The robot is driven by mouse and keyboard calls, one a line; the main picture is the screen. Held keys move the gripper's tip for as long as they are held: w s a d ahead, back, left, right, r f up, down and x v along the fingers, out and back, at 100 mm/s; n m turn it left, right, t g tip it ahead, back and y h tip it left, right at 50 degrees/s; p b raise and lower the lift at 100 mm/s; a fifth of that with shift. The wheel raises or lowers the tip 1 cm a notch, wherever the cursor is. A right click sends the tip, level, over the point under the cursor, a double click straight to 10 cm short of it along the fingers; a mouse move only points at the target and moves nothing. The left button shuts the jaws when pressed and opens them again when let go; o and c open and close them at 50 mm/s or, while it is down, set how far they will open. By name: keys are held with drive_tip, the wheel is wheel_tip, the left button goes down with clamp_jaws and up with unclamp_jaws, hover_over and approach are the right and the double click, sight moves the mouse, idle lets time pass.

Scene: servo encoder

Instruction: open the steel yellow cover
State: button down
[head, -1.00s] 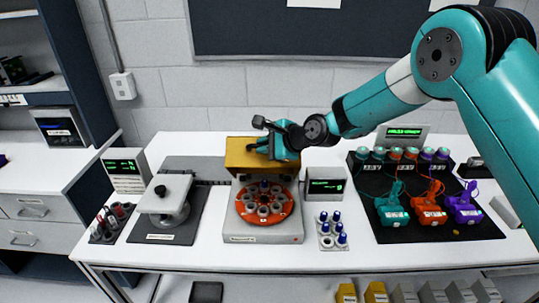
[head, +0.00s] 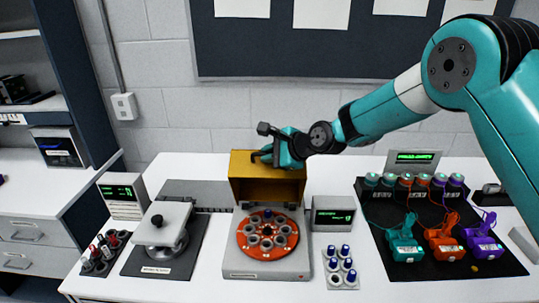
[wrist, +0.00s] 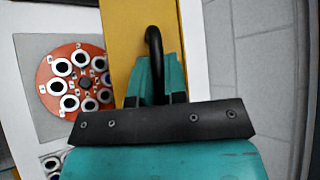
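The yellow cover (head: 267,166) is raised and stands behind the orange rotor (head: 268,252) of the grey steel-cased unit (head: 266,272). The rotor with its ring of tube wells is exposed. My gripper (head: 274,154) is at the upper part of the cover, reaching in from the right. In the wrist view, the black curved handle (wrist: 153,45) on the yellow cover (wrist: 127,35) lies between the two teal fingers of my gripper (wrist: 158,78), which look closed on it. The handle's lower end is hidden between the fingers. The rotor also shows at the left of the wrist view (wrist: 83,83).
A tray of blue-capped tubes (head: 340,278) and a small display (head: 333,214) stand right of the unit. A white-topped device (head: 163,225) is at left. Teal, orange and purple tools (head: 442,240) lie on a black mat at right. The wall is behind.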

drive_tip(key=c, duration=1.4)
unclamp_jaws()
drive_tip(key=shift+s+a, duration=0.1)
drive_tip(key=shift+a, duration=0.1)
drive_tip(key=shift+c, duration=0.2)
drive_tip(key=shift+d, duration=0.1)
drive_tip(key=shift+d, duration=0.2)
drive_tip(key=b+v, duration=0.6)
drive_tip(key=v, duration=1.1)
drive_tip(key=shift+r, duration=0.15)
drive_tip(key=s+d+f+n+g+h, duration=0.2)
drive_tip(key=s+n, duration=0.5)
drive_tip(key=s, duration=0.3)
drive_tip(key=s+d+f+n+g+h+b, duration=0.1)
drive_tip(key=s+d+f+n+g, duration=0.1)
drive_tip(key=s+n, duration=0.5)
drive_tip(key=s+d+f+n+g+h+b, duration=0.1)
drive_tip(key=s+d+f+n+g+h, duration=0.1)
drive_tip(key=s+n, duration=0.5)
drive_tip(key=s, duration=0.6)
drive_tip(key=shift+s+f+h, duration=0.3)
drive_tip(key=shift+f, duration=0.1)
